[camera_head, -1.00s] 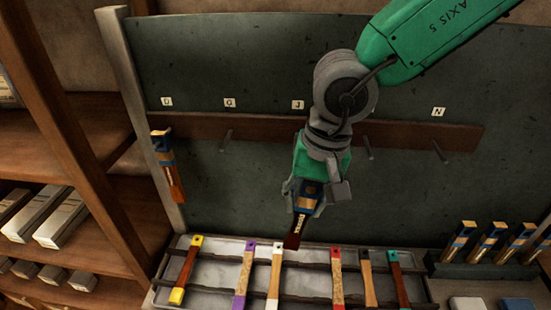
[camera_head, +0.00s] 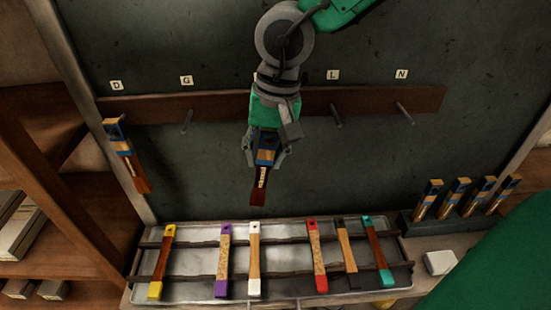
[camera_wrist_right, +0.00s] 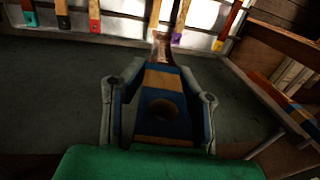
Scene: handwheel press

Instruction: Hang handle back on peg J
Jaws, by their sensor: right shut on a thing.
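My right gripper (camera_head: 265,152) is shut on a handle (camera_head: 261,178) with blue and tan bands and a dark red-brown tip. The handle hangs tip-down in the fingers, in front of the dark board below the peg rail. In the right wrist view the handle (camera_wrist_right: 163,108) lies between the two fingers, with a dark hole in its banded end. The brown peg rail (camera_head: 225,109) carries pegs under white letter tags. Tags D, G, L and N show; the middle tag and peg J are hidden behind my right arm. My left gripper is not in view.
A similar banded handle (camera_head: 127,157) hangs under tag D. A metal tray (camera_head: 195,262) below holds several handles with coloured ends. A rack (camera_head: 447,220) of upright handles stands at the right, beside a white block (camera_head: 439,262). Wooden shelves (camera_head: 70,220) stand at the left.

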